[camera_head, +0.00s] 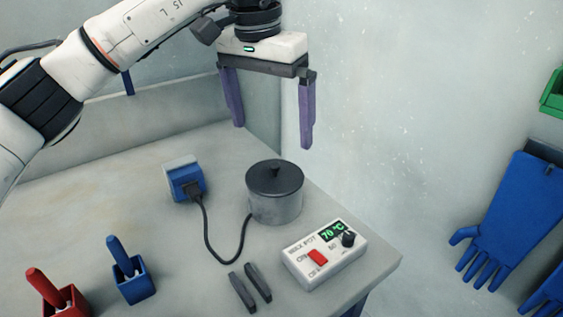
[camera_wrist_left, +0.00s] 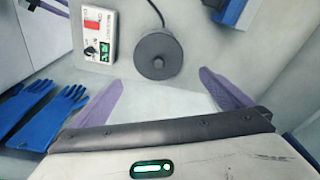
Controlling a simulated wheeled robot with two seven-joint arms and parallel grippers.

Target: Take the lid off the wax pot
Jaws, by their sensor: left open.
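The wax pot (camera_head: 275,205) is a grey metal cylinder standing upright on the table. Its dark lid (camera_head: 274,179) sits on top, with a small knob in the middle. In the left wrist view the lid (camera_wrist_left: 158,55) shows from above as a dark disc. My left gripper (camera_head: 270,137) has purple fingers, is open and empty, and hangs above and behind the pot, apart from it. In the left wrist view its fingers (camera_wrist_left: 168,92) are spread wide below the lid. My right gripper is not in view.
A control box (camera_head: 325,255) reading 70 °C stands right of the pot. A blue socket block (camera_head: 184,180) with a black cable is at its left. Two dark bars (camera_head: 250,287) lie in front. Red (camera_head: 65,301) and blue (camera_head: 134,283) holders stand front left. Blue gloves (camera_head: 505,215) hang right.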

